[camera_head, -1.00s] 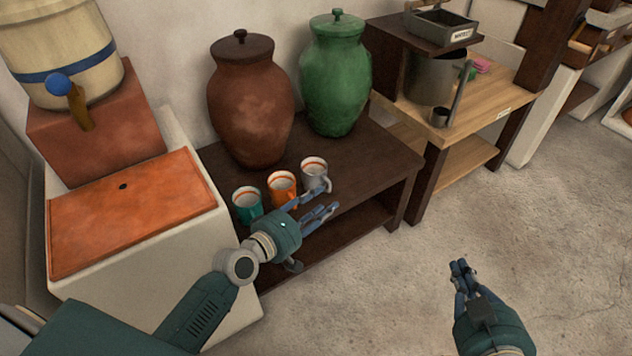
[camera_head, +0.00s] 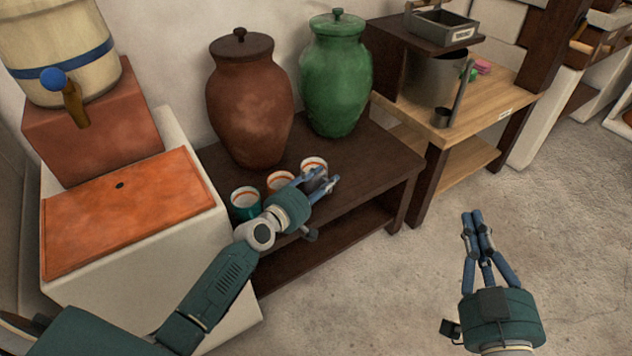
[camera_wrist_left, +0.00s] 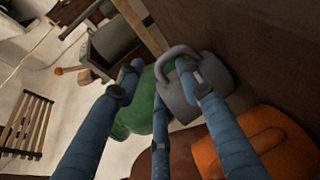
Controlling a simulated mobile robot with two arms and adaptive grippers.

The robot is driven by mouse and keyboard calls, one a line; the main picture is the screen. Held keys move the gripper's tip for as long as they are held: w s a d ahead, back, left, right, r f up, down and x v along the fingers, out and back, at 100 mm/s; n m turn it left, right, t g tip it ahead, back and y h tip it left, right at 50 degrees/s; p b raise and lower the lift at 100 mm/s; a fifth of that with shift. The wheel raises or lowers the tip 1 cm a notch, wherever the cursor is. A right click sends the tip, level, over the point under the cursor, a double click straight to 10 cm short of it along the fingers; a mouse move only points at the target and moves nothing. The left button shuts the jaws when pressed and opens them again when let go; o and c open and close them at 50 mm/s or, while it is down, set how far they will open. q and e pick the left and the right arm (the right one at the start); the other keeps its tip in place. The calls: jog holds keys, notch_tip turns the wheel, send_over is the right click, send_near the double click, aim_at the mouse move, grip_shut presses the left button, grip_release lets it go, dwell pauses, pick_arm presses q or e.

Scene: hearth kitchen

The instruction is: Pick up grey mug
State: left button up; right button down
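The grey mug (camera_head: 314,163) stands upright at the right end of a row of mugs on the dark low table (camera_head: 375,160). My left gripper (camera_head: 318,181) is at the mug's near side, with its fingers spread and partly covering it. In the left wrist view, the grey mug (camera_wrist_left: 217,74) and its handle are just beyond the spread fingers (camera_wrist_left: 160,80). One finger overlaps the mug; whether any finger touches it I cannot tell. My right gripper (camera_head: 474,218) is out over the floor, its fingers together and empty.
An orange-brown mug (camera_head: 279,180) and a teal mug (camera_head: 244,196) stand left of the grey one. A brown jar (camera_head: 250,105) and a green jar (camera_head: 336,80) stand behind. A wooden side table (camera_head: 480,110) is to the right. The floor in front is clear.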

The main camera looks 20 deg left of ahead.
pick_arm(q)
jog(key=shift+w, duration=0.1)
grip_shut()
dwell(0.4)
